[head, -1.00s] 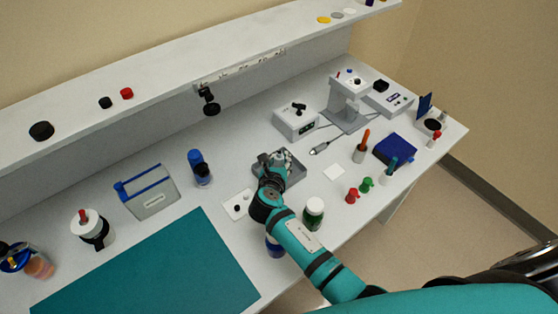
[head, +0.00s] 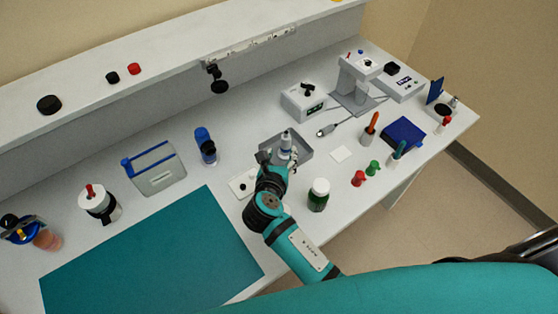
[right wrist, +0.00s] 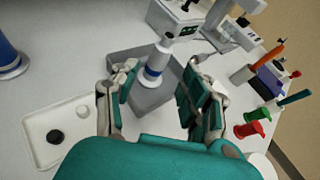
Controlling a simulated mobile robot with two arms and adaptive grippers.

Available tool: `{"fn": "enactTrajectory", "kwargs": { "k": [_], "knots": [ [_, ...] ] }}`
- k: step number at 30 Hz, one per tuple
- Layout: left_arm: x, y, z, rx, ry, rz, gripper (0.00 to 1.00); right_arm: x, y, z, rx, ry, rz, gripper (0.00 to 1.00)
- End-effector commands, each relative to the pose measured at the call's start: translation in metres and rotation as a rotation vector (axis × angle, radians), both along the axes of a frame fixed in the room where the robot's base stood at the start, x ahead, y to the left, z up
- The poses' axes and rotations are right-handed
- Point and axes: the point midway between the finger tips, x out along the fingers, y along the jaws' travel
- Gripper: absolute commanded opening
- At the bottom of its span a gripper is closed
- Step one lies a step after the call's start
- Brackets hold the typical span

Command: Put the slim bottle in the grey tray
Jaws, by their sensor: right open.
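The slim bottle (head: 286,141), pale with a grey cap, stands in the grey tray (head: 306,151) in the head view. It looks upright. In the right wrist view the bottle (right wrist: 158,62) shows a blue band near its base, with the tray (right wrist: 130,60) floor around it. My right gripper (head: 279,158) reaches over the tray's near side. In the right wrist view its fingers (right wrist: 158,88) are spread on either side of the bottle, with gaps showing. My left gripper is not in view.
A white plate (head: 240,184) with a small black knob lies left of the tray. A green jar (head: 318,195) stands at the front right, near red and green pegs (head: 373,168). A white box (head: 303,101) stands behind the tray. A blue-capped bottle (head: 206,147) is to the left.

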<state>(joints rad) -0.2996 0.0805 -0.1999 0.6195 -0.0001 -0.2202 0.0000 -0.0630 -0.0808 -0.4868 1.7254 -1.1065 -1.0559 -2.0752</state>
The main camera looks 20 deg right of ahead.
Motion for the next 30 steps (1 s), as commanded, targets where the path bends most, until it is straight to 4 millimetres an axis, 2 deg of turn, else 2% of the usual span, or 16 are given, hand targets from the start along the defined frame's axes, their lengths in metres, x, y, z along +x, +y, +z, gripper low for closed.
{"fn": "enactTrajectory", "kwargs": {
  "k": [3,7,24,26,30],
  "knots": [
    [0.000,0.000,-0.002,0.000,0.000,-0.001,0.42,-0.014,0.007,0.006,0.000,0.000,0.001,0.47],
    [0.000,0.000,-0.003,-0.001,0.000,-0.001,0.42,-0.022,0.011,0.010,-0.001,0.000,0.000,0.47],
    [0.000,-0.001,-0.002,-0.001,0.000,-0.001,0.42,-0.023,0.011,0.012,-0.001,-0.001,0.000,0.47],
    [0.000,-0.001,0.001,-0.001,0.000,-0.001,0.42,-0.023,0.011,0.015,-0.001,-0.001,0.000,0.47],
    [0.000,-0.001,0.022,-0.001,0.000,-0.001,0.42,-0.023,0.011,0.037,-0.001,-0.002,0.000,0.47]
  ]
}}
